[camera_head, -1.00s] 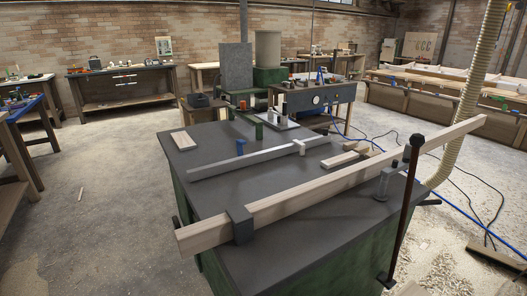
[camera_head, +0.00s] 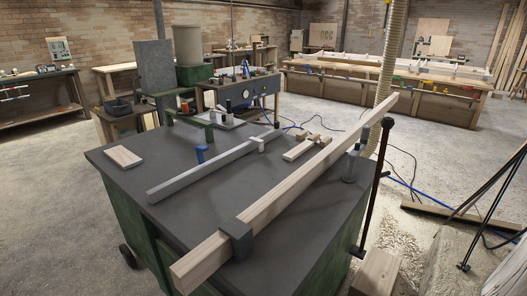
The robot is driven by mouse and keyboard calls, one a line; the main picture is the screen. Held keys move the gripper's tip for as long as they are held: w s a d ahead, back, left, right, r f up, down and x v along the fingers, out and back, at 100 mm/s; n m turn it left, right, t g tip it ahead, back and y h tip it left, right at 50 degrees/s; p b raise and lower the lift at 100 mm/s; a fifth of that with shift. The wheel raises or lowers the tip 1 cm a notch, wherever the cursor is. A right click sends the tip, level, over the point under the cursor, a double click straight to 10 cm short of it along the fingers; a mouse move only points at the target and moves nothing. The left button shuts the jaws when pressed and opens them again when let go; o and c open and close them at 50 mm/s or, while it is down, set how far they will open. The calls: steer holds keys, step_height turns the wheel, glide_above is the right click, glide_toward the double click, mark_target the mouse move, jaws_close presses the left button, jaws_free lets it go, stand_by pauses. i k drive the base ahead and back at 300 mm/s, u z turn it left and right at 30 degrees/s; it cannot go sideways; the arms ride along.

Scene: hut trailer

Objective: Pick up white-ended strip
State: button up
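No strip with a clearly white end can be made out. A long grey bar (camera_head: 190,178) lies across the dark-topped bench (camera_head: 290,240), with a small white block (camera_head: 257,144) against it near its far end. A long pale wooden beam (camera_head: 290,192) runs along the bench's right side through a dark grey bracket (camera_head: 237,238). A short pale wooden piece (camera_head: 298,151) lies beyond the beam, and a flat pale board (camera_head: 123,157) lies at the bench's left. My gripper is not in view.
A dark upright rod (camera_head: 372,190) stands at the bench's right edge. A low wooden beam (camera_head: 455,217) lies on the floor at right, near dark slanting poles (camera_head: 490,205). Long workbenches (camera_head: 380,88) stand at the back right. The floor at left is open.

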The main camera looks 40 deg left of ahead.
mark_target(295, 153)
steer(key=i, duration=1.55)
steer(key=u, duration=2.35)
